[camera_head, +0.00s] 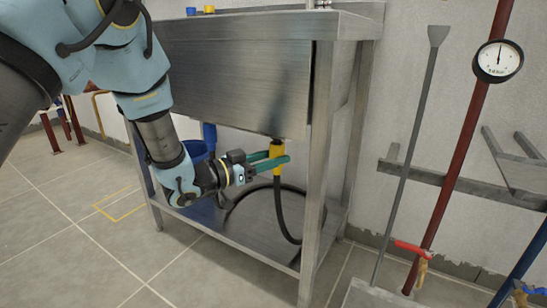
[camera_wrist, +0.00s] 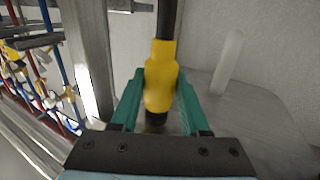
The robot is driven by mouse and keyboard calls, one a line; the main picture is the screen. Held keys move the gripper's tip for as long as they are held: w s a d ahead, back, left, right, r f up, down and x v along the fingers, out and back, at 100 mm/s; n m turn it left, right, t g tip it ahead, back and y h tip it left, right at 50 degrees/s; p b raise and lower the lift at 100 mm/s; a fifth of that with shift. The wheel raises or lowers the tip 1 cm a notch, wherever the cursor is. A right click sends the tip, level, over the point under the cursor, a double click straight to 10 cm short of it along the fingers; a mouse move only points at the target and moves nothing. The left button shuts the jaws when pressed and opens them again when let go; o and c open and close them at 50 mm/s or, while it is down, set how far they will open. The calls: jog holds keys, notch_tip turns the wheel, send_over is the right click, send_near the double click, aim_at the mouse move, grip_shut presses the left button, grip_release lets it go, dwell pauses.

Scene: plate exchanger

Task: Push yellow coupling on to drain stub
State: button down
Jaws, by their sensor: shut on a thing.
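The yellow coupling (camera_head: 277,149) is upright under the sink, with a black hose (camera_head: 279,205) hanging from its lower end. My gripper (camera_head: 281,161) reaches in from the left, and its green fingers are shut on the coupling. In the wrist view the coupling (camera_wrist: 160,78) sits between the two fingers, with the hose (camera_wrist: 166,20) leaving it at the top. A short dark part shows at the coupling's other end. In the head view that end is close under the steel sink (camera_head: 235,75). The drain stub is not clearly visible, and I cannot tell whether the coupling touches it.
A lower shelf (camera_head: 235,228) and a front leg (camera_head: 318,170) of the sink frame are close around my arm. A blue bucket (camera_head: 196,152) stands behind my arm. A long-handled tool (camera_head: 405,150) and a red pipe (camera_head: 462,150) with a gauge are at the right.

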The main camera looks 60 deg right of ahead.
aim_at(274, 174)
jog(key=shift+f, duration=0.15)
jog(key=shift+f+b, duration=1.5)
jog(key=shift+f, duration=0.9)
jog(key=shift+f+b, duration=0.55)
jog(key=shift+f, duration=0.4)
